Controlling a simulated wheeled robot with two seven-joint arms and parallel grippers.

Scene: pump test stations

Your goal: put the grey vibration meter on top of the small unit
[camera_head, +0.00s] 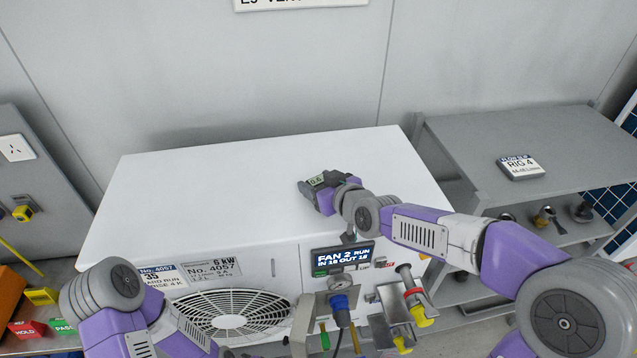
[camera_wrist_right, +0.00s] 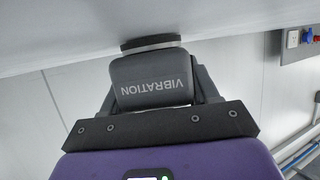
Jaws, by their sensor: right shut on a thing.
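The grey vibration meter (camera_head: 316,181) is on the white top of the small unit (camera_head: 230,180), toward its right half. Its small green display shows in the head view. In the right wrist view the meter (camera_wrist_right: 150,82) carries the word VIBRATION, and its dark round base appears to touch the white surface. My right gripper (camera_head: 322,190) is shut on the meter, with one finger on each side in the wrist view (camera_wrist_right: 152,98). My left arm shows at the lower left of the head view, but I cannot see its gripper.
The rest of the white top is clear.

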